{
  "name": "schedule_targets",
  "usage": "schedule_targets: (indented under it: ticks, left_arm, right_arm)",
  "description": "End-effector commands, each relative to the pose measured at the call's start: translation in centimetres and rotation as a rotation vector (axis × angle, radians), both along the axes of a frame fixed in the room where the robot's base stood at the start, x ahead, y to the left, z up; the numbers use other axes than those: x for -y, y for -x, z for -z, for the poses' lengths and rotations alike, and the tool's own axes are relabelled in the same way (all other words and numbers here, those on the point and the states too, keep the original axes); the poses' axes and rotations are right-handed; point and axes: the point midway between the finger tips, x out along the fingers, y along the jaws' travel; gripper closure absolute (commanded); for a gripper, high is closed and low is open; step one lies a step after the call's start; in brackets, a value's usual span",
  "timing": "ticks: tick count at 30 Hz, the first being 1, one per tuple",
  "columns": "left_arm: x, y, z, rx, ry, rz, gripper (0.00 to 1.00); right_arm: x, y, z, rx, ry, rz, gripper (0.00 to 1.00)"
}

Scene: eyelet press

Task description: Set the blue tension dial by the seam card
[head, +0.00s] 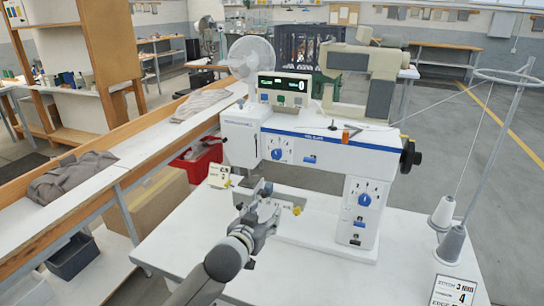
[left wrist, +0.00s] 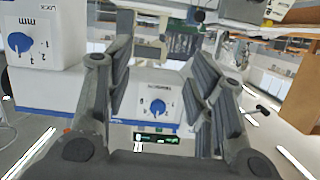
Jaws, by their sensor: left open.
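A blue dial (head: 277,154) sits on the front of the white sewing machine head. It also shows between my fingers in the left wrist view (left wrist: 158,104), upside down, with a small label I take for tension. Its exact setting is too small to read. A second blue dial (head: 364,200) is on the right column; it shows in the left wrist view (left wrist: 20,42) beside "mm". The seam card (head: 455,290) at bottom right reads stitch 3 and what looks like tension 4; its lower part is cut off. My left gripper (head: 261,203) is open and empty, below and in front of the first dial.
The machine stands on a white table (head: 200,262). A small card (head: 220,175) and yellow-tipped parts (head: 297,210) are near my gripper. Thread cones (head: 452,243) stand at right under a thread stand. A black handwheel (head: 411,156) sticks out at the machine's right end.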

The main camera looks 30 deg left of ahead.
Motion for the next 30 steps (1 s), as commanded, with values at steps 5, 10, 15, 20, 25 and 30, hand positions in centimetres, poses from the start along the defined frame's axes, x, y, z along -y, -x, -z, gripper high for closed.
schedule_targets:
  ticks: [5,10,15,20,25,30]
  left_arm:
    - [-2.1,-2.1,-9.2,0.222,-0.004,-0.002,0.5]
    - [-2.5,-2.8,-11.2,0.271,-0.001,0.0,0.5]
    - [-2.9,-4.6,-11.2,0.268,-0.002,0.0,0.5]
    - [-3.5,-7.0,-11.2,0.266,-0.001,-0.001,0.5]
    - [-4.1,-9.4,-11.1,0.266,-0.002,-0.001,0.5]
    - [-4.5,-11.3,-11.0,0.265,-0.001,-0.001,0.5]
  right_arm:
    - [0.0,-0.3,-0.2,0.003,0.0,0.0,0.46]
    - [0.0,-0.2,-0.4,0.003,0.0,0.0,0.46]
    - [0.0,-0.2,-1.0,0.003,0.0,0.0,0.46]
    - [0.0,-0.2,-1.6,0.003,0.0,0.0,0.46]
    - [0.0,-0.3,-2.3,0.003,0.0,0.0,0.46]
    - [0.0,-0.2,-2.7,0.003,0.0,0.0,0.46]
